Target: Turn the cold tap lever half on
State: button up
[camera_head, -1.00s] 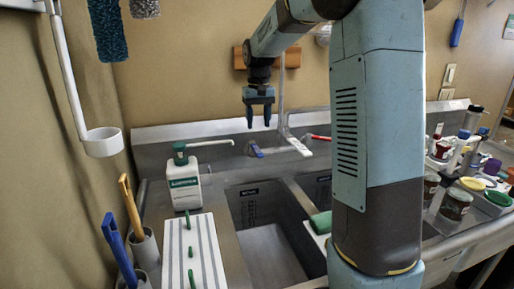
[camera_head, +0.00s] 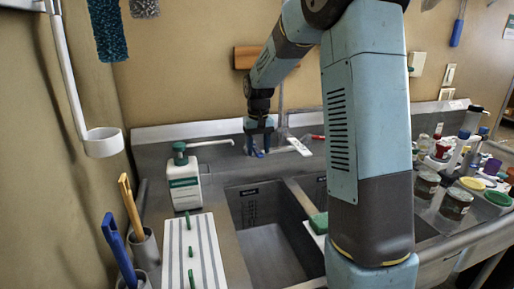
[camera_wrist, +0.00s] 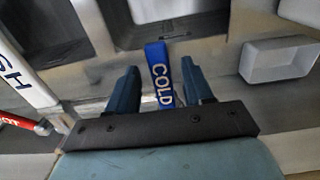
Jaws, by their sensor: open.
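The blue cold tap lever (camera_wrist: 159,75), marked COLD, shows in the wrist view between the two fingers of my gripper (camera_wrist: 161,80). The fingers stand open, one on each side of it; I cannot tell whether either touches it. In the head view my gripper (camera_head: 258,150) is low at the back of the sink, over the lever's place, and largely hides the lever. The red hot tap lever (camera_head: 317,137) is to the right in the head view, and its red end also shows at the left of the wrist view (camera_wrist: 18,121).
A white spout (camera_head: 298,147) lies right of my gripper. A white pump bottle (camera_head: 185,180) stands to the left, its nozzle reaching toward the gripper. The sink basin (camera_head: 266,240) is open in front. Jars and bottles (camera_head: 457,203) crowd the right counter.

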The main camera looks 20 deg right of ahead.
grip_shut()
dwell(0.4)
jog(key=shift+a, duration=0.15)
jog(key=shift+d, duration=0.2)
